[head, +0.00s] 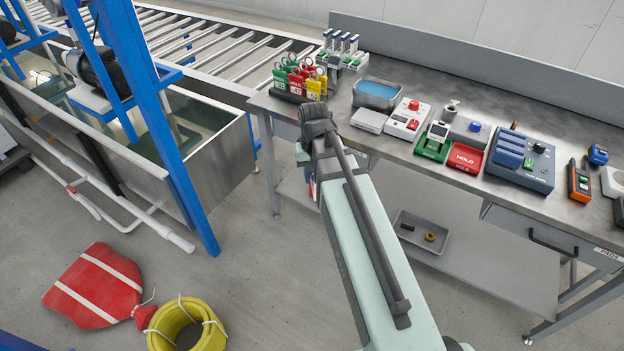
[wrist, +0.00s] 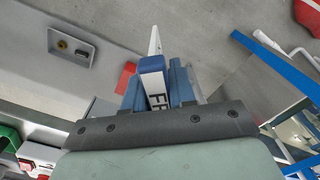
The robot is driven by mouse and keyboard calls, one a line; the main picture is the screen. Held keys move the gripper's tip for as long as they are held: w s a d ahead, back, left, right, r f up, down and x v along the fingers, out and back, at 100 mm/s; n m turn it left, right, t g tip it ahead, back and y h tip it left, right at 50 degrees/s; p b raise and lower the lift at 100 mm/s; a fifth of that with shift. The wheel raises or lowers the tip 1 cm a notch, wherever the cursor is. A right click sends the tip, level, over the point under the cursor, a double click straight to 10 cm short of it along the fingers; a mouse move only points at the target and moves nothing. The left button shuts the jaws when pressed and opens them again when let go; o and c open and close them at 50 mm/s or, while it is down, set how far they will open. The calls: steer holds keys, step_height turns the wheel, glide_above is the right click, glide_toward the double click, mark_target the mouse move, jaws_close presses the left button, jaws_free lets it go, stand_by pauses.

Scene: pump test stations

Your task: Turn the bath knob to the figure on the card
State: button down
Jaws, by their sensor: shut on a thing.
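In the wrist view my gripper (wrist: 156,78) is shut on a white-and-blue labelled piece (wrist: 154,88) with a pale pointed tip; only part of its dark lettering shows. A metal bath of blue liquid (head: 377,94) stands on the bench, well apart from my grip. Which knob belongs to it is unclear: a grey box has a blue knob (head: 475,127), and a blue device (head: 520,160) has a dark knob (head: 540,147). No card with a readable figure shows; a red HOLD plate (head: 466,157) lies on the bench.
Green, red and yellow tags (head: 303,80) stand left of the bath. A white box with a red button (head: 407,120) and an orange meter (head: 579,181) are on the bench (head: 405,165). A tray (head: 420,238) sits on the lower shelf. A tank (head: 205,150) and blue posts are left.

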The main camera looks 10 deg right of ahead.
steer(key=w+d+r+m, duration=0.25)
steer(key=w+r, duration=0.35)
steer(key=r, duration=0.5)
steer(key=w+d+r+m, duration=0.1)
steer(key=d+r, duration=0.2)
steer(key=d, duration=0.3)
steer(key=d+r+m, duration=0.1)
steer(key=d+r, duration=0.2)
steer(key=d, duration=0.2)
steer(key=s+d+m, duration=0.4)
steer(key=d+m, duration=0.3)
steer(key=d, duration=0.9)
steer(key=s+d+m, duration=0.4)
steer(key=d+m, duration=0.3)
steer(key=d, duration=1)
steer(key=s+d+m, duration=0.4)
steer(key=d+m, duration=0.3)
steer(key=d, duration=0.9)
steer(key=shift+s+d+f, duration=0.25)
steer(key=shift+s+f, duration=0.1)
steer(key=shift+f, duration=0.1)
steer(key=shift+f, duration=0.3)
steer(key=shift+f, duration=2.8)
